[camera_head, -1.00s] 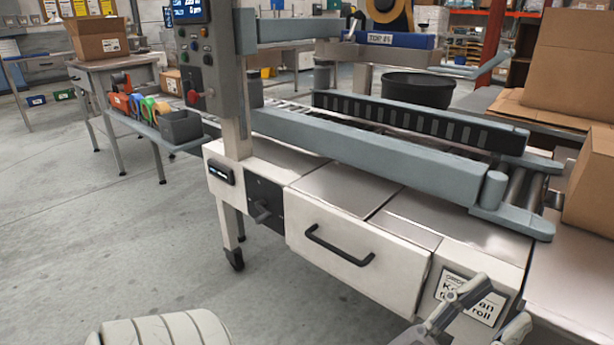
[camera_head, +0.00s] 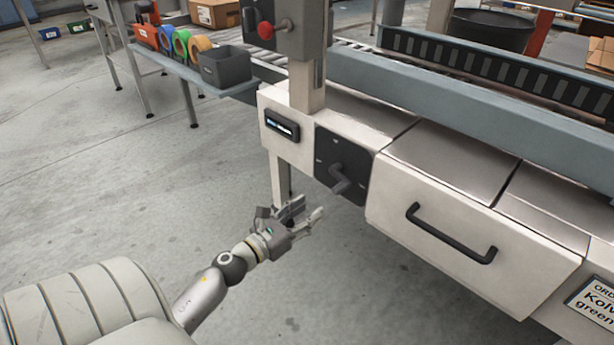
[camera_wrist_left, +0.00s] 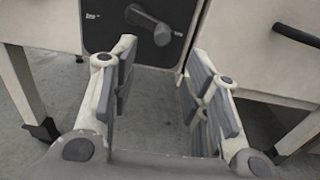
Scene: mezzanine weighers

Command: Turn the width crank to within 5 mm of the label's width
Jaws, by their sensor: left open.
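The width crank (camera_head: 340,180) is a dark grey handle on a black plate (camera_head: 325,152) on the front of the white machine. In the left wrist view the crank (camera_wrist_left: 160,32) shows beyond the fingers, its knob towards the right. A small display (camera_head: 282,125) sits left of the plate; its digits are too small to read. My left gripper (camera_head: 305,216) is open and empty, below and left of the crank and apart from it. The left wrist view shows its two fingers (camera_wrist_left: 160,100) spread, with floor between them. My right gripper is out of view.
A drawer handle (camera_head: 450,233) juts out right of the crank. A control box with a red button (camera_head: 266,30) stands above. A shelf (camera_head: 190,75) with tape rolls and a grey bin (camera_head: 225,67) is at left. The floor in front is clear.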

